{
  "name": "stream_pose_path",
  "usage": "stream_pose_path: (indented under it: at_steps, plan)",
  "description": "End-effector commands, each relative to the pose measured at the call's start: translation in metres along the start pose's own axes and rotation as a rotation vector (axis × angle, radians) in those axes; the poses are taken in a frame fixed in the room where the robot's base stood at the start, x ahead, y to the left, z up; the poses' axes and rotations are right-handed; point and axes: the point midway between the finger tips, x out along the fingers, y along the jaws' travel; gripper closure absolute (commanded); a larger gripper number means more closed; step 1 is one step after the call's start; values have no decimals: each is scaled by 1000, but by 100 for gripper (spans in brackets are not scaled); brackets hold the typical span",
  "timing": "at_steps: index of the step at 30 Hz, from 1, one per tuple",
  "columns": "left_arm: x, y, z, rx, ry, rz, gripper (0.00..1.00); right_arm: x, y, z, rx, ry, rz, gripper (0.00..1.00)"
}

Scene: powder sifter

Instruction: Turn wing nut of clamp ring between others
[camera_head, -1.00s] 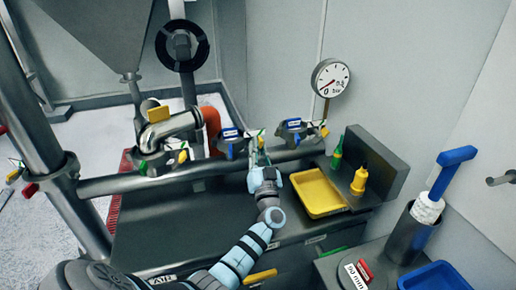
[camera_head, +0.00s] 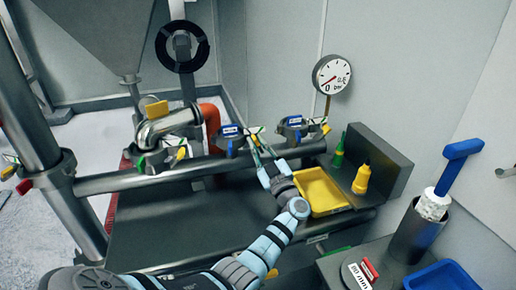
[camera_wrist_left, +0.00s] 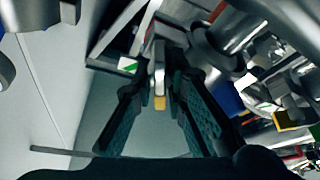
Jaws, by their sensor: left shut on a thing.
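Several clamp rings sit along the horizontal steel pipe (camera_head: 130,180) in the head view. The left one (camera_head: 158,160) has a yellow-tipped wing nut. The middle clamp ring (camera_head: 232,139) carries a blue and white label, as does the right clamp ring (camera_head: 297,124). My left gripper (camera_head: 259,148) is at the right side of the middle clamp ring. In the left wrist view, my left gripper (camera_wrist_left: 160,95) is shut on a slim grey wing nut (camera_wrist_left: 159,80) with an orange-yellow end. The fingers partly hide it. My right gripper is not in view.
A yellow tray (camera_head: 345,203), a green bottle (camera_head: 339,152) and a yellow bottle (camera_head: 361,180) stand right of my left arm. A round gauge (camera_head: 332,74) stands behind the right ring. A steel cylinder (camera_head: 410,240) holds a blue-handled brush (camera_head: 455,165).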

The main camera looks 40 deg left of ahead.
Motion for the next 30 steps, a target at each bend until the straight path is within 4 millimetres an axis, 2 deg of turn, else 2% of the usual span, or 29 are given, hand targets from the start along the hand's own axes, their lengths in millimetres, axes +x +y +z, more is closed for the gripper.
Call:
stream_pose_path:
  at_steps: [12, 30]
  plan:
    - [-1, 0, 2, -236, -4, -97, 100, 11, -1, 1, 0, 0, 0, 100]
    - [0, 0, 1, -290, -3, -120, 100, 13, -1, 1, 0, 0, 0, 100]
